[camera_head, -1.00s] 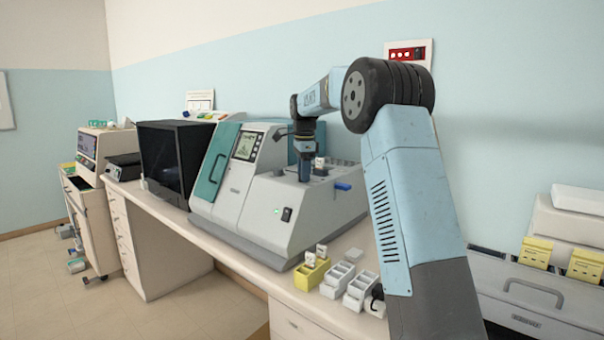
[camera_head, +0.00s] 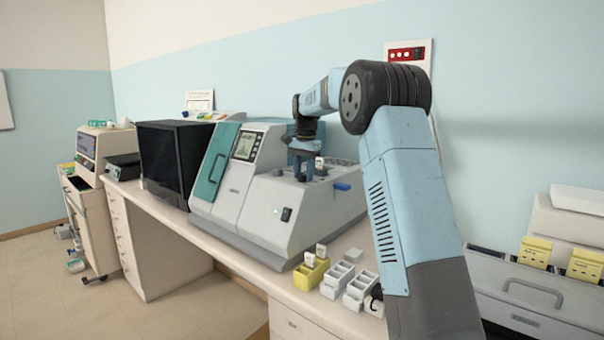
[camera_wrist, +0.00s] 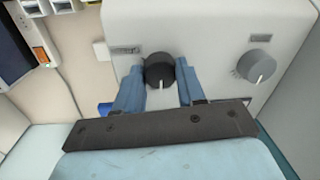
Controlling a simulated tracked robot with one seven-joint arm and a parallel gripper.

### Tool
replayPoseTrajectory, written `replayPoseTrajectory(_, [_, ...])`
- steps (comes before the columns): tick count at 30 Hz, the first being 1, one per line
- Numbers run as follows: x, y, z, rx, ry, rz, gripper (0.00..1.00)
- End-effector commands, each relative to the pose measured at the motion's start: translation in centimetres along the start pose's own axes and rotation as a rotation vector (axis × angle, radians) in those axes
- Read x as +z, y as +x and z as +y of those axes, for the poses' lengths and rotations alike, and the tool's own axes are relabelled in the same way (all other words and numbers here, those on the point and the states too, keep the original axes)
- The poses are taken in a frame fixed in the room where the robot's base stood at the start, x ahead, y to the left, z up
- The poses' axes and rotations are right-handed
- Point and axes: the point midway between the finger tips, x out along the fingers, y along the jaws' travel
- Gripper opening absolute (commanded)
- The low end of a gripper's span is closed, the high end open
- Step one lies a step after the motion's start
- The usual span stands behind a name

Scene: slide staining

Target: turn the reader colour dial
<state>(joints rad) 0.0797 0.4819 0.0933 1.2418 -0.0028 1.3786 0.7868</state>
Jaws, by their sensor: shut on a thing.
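In the wrist view a round dark dial (camera_wrist: 158,70) with a white pointer line sits on a pale panel, with a small label on its left that I cannot read. The two blue fingers of my gripper (camera_wrist: 160,74) are shut on the dial's sides. The pointer line faces toward my gripper's palm. A lighter grey dial (camera_wrist: 255,65) with a white pointer and tick marks stands to the right, apart from my fingers. In the head view my gripper (camera_head: 303,178) points down onto the top of the white and teal machine (camera_head: 262,200); the held dial is hidden there.
A blue tab (camera_head: 342,186) sticks out of the machine to the right of my gripper. A yellow rack (camera_head: 311,273) and pale racks (camera_head: 337,278) stand on the bench in front. A black box-shaped unit (camera_head: 168,163) stands to the left of the machine.

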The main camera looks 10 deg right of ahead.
Motion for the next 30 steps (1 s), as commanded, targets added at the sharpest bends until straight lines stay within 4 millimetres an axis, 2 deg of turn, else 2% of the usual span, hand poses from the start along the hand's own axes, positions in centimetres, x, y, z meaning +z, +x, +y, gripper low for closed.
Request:
replayPoseTrajectory(19, [-0.02, 0.10, 0.07, 0.002, -0.055, -0.005, 0.09])
replayPoseTrajectory(20, [-0.02, 0.10, 0.07, 0.002, -0.055, -0.005, 0.40])
replayPoseTrajectory(27, [-0.02, 0.05, 0.04, 0.001, -0.054, -0.004, 0.63])
replayPoseTrajectory(30, [-0.02, 0.04, 0.03, 0.001, -0.054, -0.004, 0.64])
